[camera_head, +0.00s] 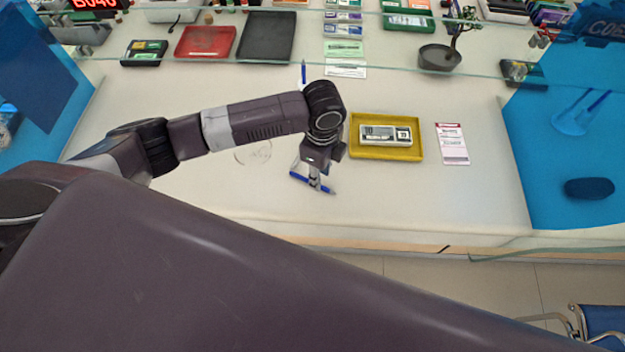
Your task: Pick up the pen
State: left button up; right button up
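A blue pen (327,188) lies on the pale counter (240,195), slanting from upper left to lower right. My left gripper (314,183) points down right over the middle of the pen. Its fingers hide part of the pen. The fingertips are small here, and I cannot tell whether they are closed on the pen or only around it. A second blue pen-like stick (303,72) stands upright behind my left wrist, its base mostly hidden. My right gripper is not in view.
A yellow tray (386,158) holding a small calendar block (385,136) stands close right of the gripper. A printed card (453,144) lies further right. A clear round dish (253,152) is at left. A glass screen edge (400,72) crosses behind. The front counter is clear.

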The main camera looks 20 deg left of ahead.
pick_arm(q)
jog(key=shift+f, duration=1.75)
grip_shut()
jog(key=shift+r, duration=0.1)
